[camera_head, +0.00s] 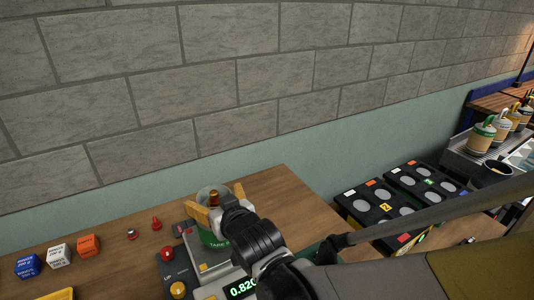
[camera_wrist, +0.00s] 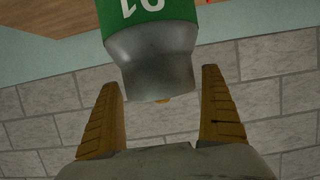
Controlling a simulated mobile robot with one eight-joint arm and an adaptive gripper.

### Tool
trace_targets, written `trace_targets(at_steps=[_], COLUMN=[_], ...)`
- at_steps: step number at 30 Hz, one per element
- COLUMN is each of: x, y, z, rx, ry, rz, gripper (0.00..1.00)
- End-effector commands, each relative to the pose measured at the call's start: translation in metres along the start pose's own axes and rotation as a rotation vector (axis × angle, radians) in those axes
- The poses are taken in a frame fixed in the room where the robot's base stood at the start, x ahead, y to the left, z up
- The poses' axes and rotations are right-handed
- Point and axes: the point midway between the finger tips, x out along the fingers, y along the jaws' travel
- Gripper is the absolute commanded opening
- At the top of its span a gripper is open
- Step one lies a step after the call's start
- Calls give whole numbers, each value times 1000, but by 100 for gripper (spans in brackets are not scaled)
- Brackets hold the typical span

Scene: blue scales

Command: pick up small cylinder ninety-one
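A cylinder with a green band, white digits and a grey tapered metal end (camera_wrist: 152,60) shows at the top of the wrist view. Its digits are cut off, so I cannot read the full number. My gripper (camera_wrist: 163,112) is open; its two orange-brown fingers stand either side of the line below the grey end, with a clear gap. A small copper-coloured piece (camera_head: 214,199) shows between the fingers. My wrist hides part of the vessel.
The scale display (camera_head: 242,288) reads about 0.820. Black trays (camera_head: 385,208) stand at right. A brick wall is behind.

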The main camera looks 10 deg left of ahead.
Motion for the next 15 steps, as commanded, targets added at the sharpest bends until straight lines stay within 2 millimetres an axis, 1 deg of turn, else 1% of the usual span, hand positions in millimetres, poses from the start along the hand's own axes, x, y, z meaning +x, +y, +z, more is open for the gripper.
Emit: trace_targets(at_steps=[1,2,3,5,6,15], x=[0,0,0,0,0,-1], y=[0,0,0,0,0,0], z=[0,0,0,0,0,-2], rx=[0,0,0,0,0,0], ry=[0,0,0,0,0,2], rz=[0,0,0,0,0,0], gripper=[76,66,54,36,32,32])
